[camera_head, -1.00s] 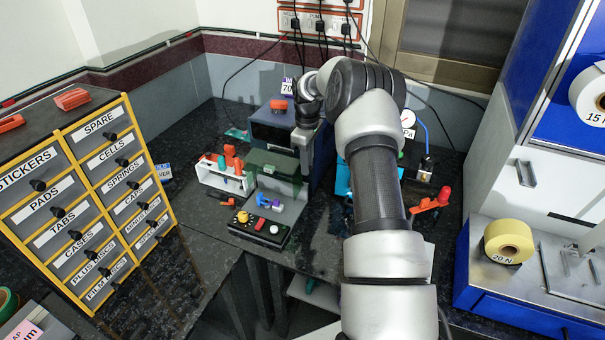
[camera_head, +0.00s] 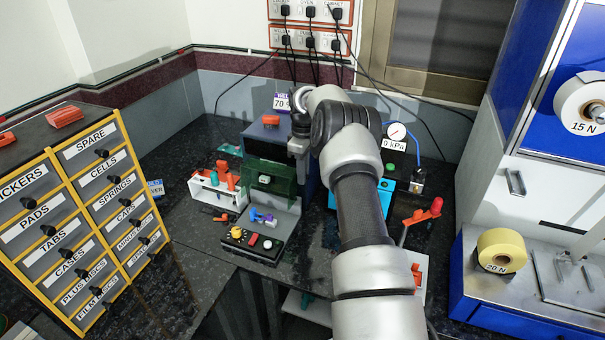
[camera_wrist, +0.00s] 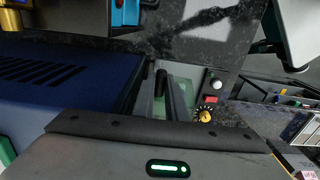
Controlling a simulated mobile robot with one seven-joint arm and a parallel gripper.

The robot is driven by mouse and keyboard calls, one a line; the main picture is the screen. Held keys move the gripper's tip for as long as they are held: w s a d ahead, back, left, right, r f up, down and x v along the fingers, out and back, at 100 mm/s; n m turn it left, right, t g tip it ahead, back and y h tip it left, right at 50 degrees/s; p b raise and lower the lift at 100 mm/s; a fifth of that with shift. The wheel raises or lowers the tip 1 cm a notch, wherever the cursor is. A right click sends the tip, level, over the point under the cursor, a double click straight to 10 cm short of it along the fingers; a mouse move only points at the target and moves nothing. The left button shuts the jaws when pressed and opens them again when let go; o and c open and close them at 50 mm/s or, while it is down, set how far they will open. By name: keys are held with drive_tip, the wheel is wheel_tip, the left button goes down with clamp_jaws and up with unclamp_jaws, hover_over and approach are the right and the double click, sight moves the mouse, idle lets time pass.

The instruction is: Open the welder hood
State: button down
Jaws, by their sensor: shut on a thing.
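The welder (camera_head: 256,242) stands on the dark bench in the middle of the head view, with a knob and buttons on its front panel. Its tinted green hood (camera_head: 284,184) stands raised at the back of the welder, with the grey bed in front of it uncovered. The hood also shows as a pale green area beyond my fingers in the wrist view. My gripper (camera_head: 300,168) is at the hood's right side. In the wrist view my gripper (camera_wrist: 163,82) is shut on a dark, rod-like handle (camera_wrist: 160,78). The contact is partly hidden by the fingers.
A dark blue box-like unit (camera_head: 262,135) stands close behind the hood. A white rack (camera_head: 215,190) with coloured tools is to the left. A gauge (camera_head: 397,131) and blue device are to the right of my arm. A drawer cabinet (camera_head: 88,200) stands far left.

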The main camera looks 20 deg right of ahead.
drive_tip(key=shift+d+f, duration=0.25)
drive_tip(key=shift+d, duration=0.4)
drive_tip(key=c, duration=2.2)
unclamp_jaws()
drive_tip(key=o, duration=0.4)
drive_tip(key=shift+w+d+f, duration=0.1)
drive_tip(key=shift+w, duration=0.15)
drive_tip(key=shift+o, duration=0.2)
drive_tip(key=shift+r, duration=0.2)
